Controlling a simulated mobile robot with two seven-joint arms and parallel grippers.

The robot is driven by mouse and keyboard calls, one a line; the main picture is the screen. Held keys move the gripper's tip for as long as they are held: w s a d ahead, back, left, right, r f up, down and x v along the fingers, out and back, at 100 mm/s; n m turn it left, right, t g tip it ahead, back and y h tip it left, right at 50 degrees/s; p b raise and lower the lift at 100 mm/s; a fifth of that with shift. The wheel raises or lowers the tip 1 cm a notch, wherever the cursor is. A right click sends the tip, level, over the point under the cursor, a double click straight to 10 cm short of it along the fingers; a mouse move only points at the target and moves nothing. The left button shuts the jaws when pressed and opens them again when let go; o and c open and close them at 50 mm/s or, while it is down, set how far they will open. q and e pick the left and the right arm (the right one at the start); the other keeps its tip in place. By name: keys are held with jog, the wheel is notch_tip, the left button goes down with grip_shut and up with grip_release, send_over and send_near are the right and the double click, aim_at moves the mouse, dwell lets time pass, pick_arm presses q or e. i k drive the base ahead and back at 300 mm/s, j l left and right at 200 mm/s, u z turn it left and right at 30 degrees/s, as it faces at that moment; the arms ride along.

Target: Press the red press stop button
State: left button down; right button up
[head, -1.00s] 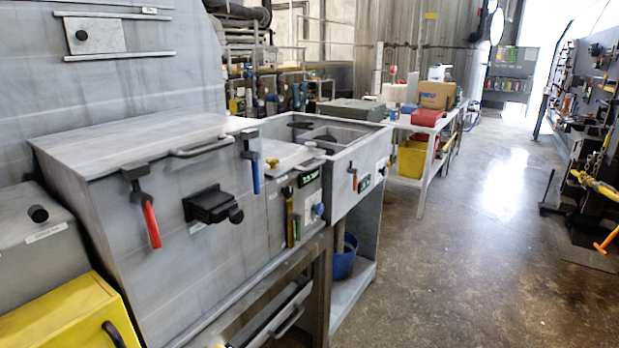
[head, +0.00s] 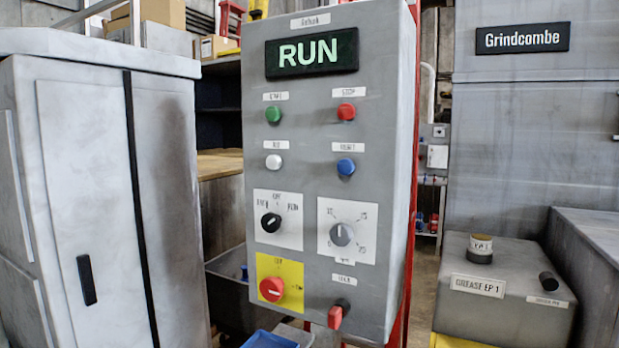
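The red stop button (head: 346,111) is a small round button at the upper right of a grey control panel (head: 380,210), under a label that reads STOP. The panel's display (head: 311,54) shows RUN in green letters. A green button (head: 273,114) is to the left of the stop button. A white button (head: 273,161) and a blue button (head: 345,167) are in the row below. A red rotary switch (head: 271,289) on a yellow plate is at the lower left. Neither of my grippers is in view.
Two dials, a black selector (head: 270,222) and a grey knob (head: 341,234), sit mid-panel. A red-handled key switch (head: 337,315) sticks out below. A grey cabinet (head: 90,200) stands left. A grey grease box (head: 505,295) and the Grindcombe machine (head: 530,140) stand right.

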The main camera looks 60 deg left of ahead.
aim_at(346, 111)
jog(key=u, duration=2)
